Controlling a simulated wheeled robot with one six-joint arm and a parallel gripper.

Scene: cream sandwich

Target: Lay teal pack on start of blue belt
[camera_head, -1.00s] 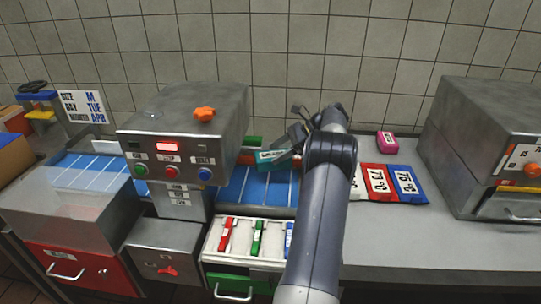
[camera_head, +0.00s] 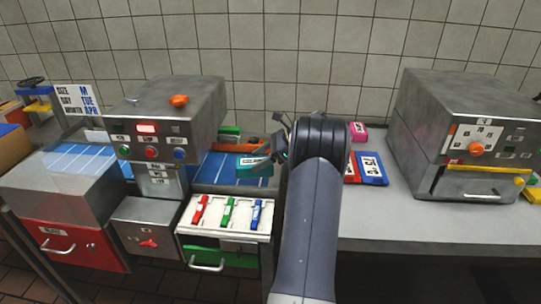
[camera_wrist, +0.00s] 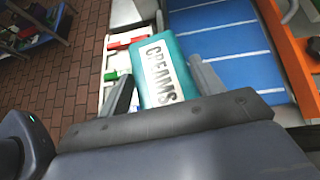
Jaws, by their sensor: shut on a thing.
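The teal pack (camera_head: 254,168), lettered CREAMS in the wrist view (camera_wrist: 150,72), is between the fingers of my gripper (camera_wrist: 163,88). My gripper (camera_head: 272,155) is shut on it. In the head view the pack appears over the right end of the blue belt (camera_head: 215,170), roughly level. My arm hides part of the counter beyond.
A steel machine (camera_head: 165,110) with buttons spans the belt. A white tray (camera_head: 243,229) with red, green and blue clips stands in front of it. Red and blue packs (camera_head: 370,170) and a pink block (camera_head: 358,134) lie right of my arm. A steel oven-like box (camera_head: 460,135) stands farther right.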

